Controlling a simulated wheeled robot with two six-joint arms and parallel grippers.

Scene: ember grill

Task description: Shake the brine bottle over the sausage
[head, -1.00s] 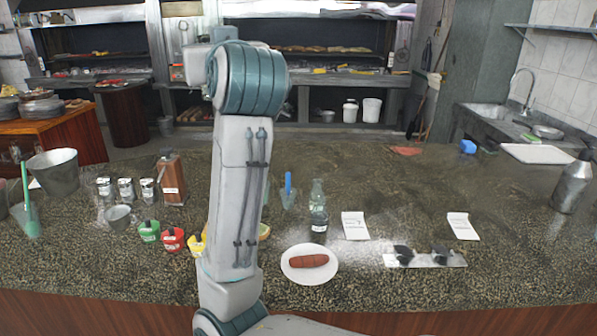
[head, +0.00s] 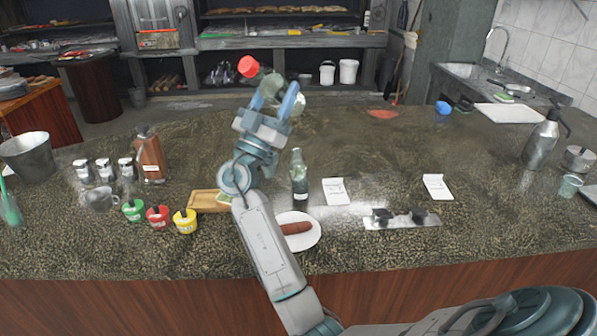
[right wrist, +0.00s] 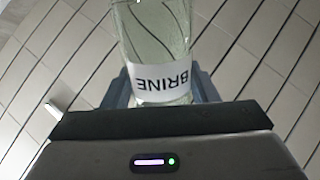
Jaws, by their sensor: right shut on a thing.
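My right gripper (head: 273,105) is raised above the counter and shut on the clear glass brine bottle (head: 270,84). The bottle is tilted, its red cap pointing up and to the left in the head view. The right wrist view shows the bottle (right wrist: 155,30) between the fingers, with its BRINE label upside down. The brown sausage (head: 296,228) lies on a round white plate (head: 312,240), partly hidden by my right forearm. The bottle is well above the plate's height; I cannot tell whether it is directly over the sausage. My left gripper is out of view.
Another glass bottle (head: 299,178) stands just behind the plate. A wooden board (head: 203,202) and green, red and yellow cups (head: 185,222) sit to the left. White cards (head: 336,191) and a metal holder (head: 402,221) are to the right. The counter's right middle is mostly clear.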

